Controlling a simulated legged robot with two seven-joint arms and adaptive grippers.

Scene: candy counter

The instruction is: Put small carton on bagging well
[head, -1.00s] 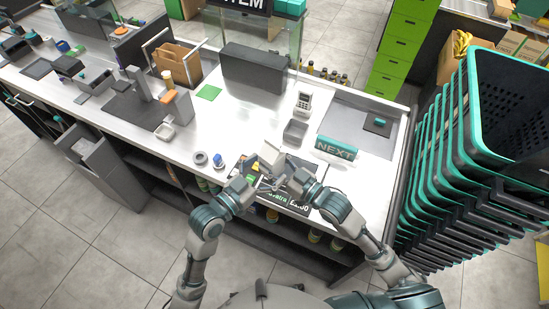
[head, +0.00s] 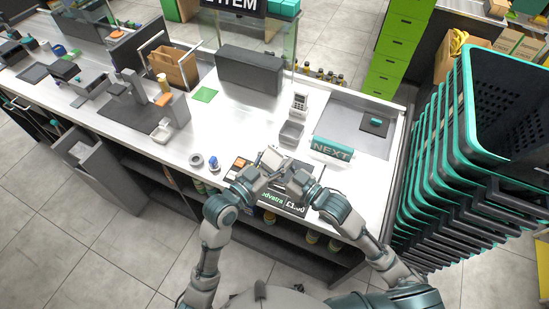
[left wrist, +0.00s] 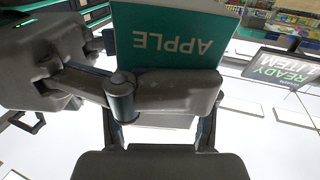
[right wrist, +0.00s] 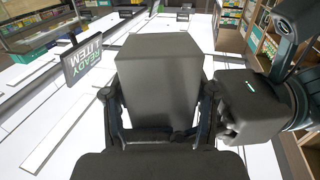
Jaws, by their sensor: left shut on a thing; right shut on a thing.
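The small carton (head: 272,157) shows as a pale box in the head view, held above the front edge of the counter. In the left wrist view its teal and white side (left wrist: 180,55) carries the word APPLE. In the right wrist view a plain shaded grey side (right wrist: 160,85) fills the jaws. My left gripper (head: 262,169) is shut on the carton from the left. My right gripper (head: 285,171) is shut on it from the right. The hands hide its lower part. A recessed grey area (head: 345,110) lies at the counter's right end; I cannot tell whether it is the bagging well.
A teal NEXT bar (head: 331,149), a grey bin (head: 291,133) and a card reader (head: 299,103) stand right of the carton. A tape roll (head: 196,160) and a blue-topped item (head: 213,162) lie left. A paper bag (head: 172,67) stands farther back. Stacked baskets (head: 455,170) border the right side.

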